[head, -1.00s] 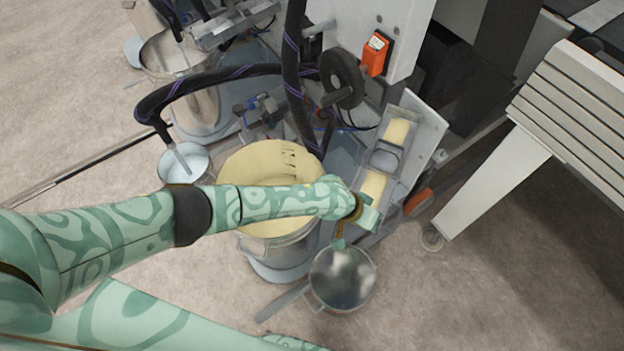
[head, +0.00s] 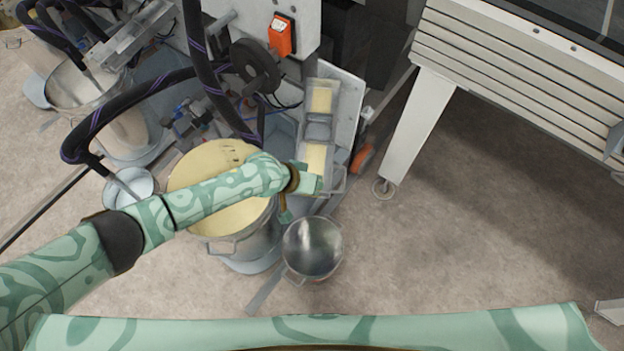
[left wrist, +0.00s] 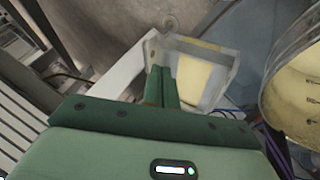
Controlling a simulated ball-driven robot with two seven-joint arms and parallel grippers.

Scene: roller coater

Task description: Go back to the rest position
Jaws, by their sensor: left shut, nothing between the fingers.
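My left arm reaches in from the left in the head view, across the bucket of cream-coloured liquid. My left gripper (head: 304,190) is at the near end of the clear trough (head: 318,128), which holds cream-coloured material. In the left wrist view the fingers of my left gripper (left wrist: 162,84) are together and empty, beside the end of the trough (left wrist: 205,50). My right gripper does not show in either view.
The large bucket (head: 246,249) stands under my left forearm. A metal saucepan (head: 312,247) is on the floor below the gripper. Hoses, a handwheel (head: 255,66) and an orange switch box (head: 281,36) are behind. A slatted conveyor (head: 500,80) stands at right; floor there is clear.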

